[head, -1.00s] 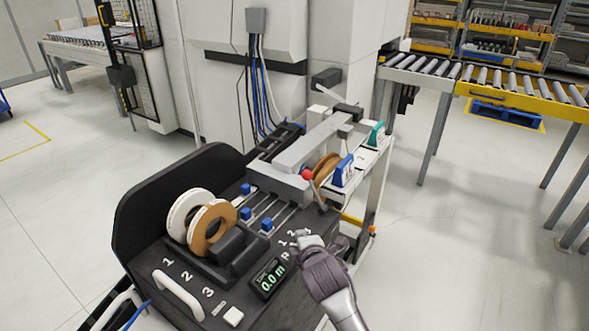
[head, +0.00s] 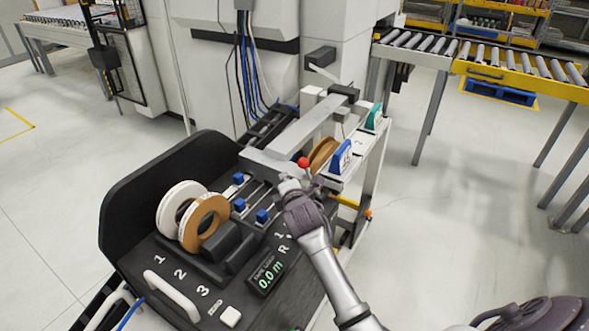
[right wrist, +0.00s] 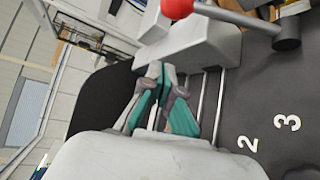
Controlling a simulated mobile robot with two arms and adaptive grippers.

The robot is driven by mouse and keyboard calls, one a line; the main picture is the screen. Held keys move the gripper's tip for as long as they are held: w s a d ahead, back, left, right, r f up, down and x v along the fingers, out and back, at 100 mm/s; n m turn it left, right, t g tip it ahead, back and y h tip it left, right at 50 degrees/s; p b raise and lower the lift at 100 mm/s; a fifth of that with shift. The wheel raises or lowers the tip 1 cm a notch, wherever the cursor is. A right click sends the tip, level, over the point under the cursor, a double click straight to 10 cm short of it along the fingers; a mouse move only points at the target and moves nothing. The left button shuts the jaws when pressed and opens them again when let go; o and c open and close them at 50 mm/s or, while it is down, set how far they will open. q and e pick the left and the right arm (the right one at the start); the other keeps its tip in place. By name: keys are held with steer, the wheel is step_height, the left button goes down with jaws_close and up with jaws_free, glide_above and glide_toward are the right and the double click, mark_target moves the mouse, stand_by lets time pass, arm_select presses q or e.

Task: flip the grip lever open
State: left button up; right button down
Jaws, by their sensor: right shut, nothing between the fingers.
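The grip lever shows as a red ball knob (head: 303,162) on a short grey rod at the front right end of the grey clamp bar (head: 268,163). In the right wrist view the red knob (right wrist: 178,8) and its rod lie at the top, running to a dark pivot at the right. My right gripper (head: 287,183) is just in front of and below the knob. Its fingers (right wrist: 157,70) are closed together and empty, close to the grey block, apart from the knob in the wrist view. My left gripper is out of view.
Blue sliders (head: 262,215) on rails sit left of my right gripper. White and brown tape rolls (head: 203,222) stand in a black holder. A display (head: 267,274) reads 0.0 m. A blue tag (head: 341,157) and a brown roll (head: 322,154) stand behind the knob.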

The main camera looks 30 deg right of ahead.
steer(key=w+d+p, duration=0.1)
steer(key=w+d, duration=0.2)
steer(key=shift+w+d+f, duration=0.15)
steer(key=shift+w+d, duration=0.2)
steer(key=shift+d, duration=0.05)
steer(key=shift+s+d+p, duration=0.3)
steer(key=shift+d+p, duration=0.05)
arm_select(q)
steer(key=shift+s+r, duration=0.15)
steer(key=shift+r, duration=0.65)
arm_select(e)
steer(key=shift+w, duration=0.1)
arm_select(q)
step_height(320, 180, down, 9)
steer(key=b, duration=0.8)
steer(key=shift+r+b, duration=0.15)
steer(key=shift+b, duration=0.2)
arm_select(e)
steer(key=s+d+m+t+h, duration=0.1)
steer(key=s+d+m+t, duration=0.2)
steer(key=s, duration=0.2)
steer(key=s+d+r+m+t, duration=0.1)
steer(key=s+d+m+t, duration=0.2)
steer(key=s, duration=0.3)
steer(key=shift+s+d+m+t+h, duration=0.2)
steer(key=shift+d+m+t+h, duration=0.1)
steer(key=shift+m+h, duration=0.15)
